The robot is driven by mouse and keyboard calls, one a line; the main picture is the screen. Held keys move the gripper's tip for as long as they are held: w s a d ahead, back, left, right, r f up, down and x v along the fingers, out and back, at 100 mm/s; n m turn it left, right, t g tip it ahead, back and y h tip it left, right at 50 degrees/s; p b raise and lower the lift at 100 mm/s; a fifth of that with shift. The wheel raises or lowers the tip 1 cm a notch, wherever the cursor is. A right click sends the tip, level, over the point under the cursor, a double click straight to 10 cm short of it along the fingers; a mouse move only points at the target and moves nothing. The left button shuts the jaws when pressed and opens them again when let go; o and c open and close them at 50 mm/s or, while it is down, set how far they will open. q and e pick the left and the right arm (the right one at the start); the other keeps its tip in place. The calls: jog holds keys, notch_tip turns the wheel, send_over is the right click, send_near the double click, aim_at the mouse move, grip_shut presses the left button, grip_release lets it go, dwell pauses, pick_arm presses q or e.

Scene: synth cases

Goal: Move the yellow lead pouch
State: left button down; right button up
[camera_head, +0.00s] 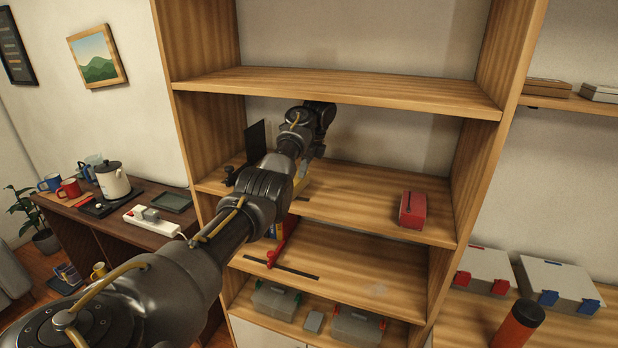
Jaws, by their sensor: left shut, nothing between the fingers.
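My left arm reaches across from the lower left into this shelf bay. My left gripper (308,162) is at the arm's far end, pointing down close to the yellow item. It is shut and holds nothing. Its fingertips are small and partly hidden, so I cannot tell whether they touch the yellow item. My right gripper is not in view.
A red pouch (412,210) sits at the right of the middle shelf (360,202), with clear wood to its left. A dark upright panel (255,141) stands at the left. The upper shelf board (340,88) overhangs the bay. Grey cases (357,326) stand on the bottom shelf.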

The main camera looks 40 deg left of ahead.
aim_at(306, 193)
pick_arm(q)
jog(key=shift+w+d+r, duration=0.1)
jog(key=shift+w+d, duration=0.1)
jog(key=shift+d, duration=0.35)
jog(key=shift+w+d, duration=0.2)
jog(key=shift+d, duration=0.35)
jog(key=f, duration=0.3)
jog(key=shift+d, duration=0.3)
jog(key=shift+a+p+x, duration=0.25)
jog(key=shift+p+x, duration=0.75)
jog(key=shift+x, duration=0.15)
jog(key=shift+a, duration=0.15)
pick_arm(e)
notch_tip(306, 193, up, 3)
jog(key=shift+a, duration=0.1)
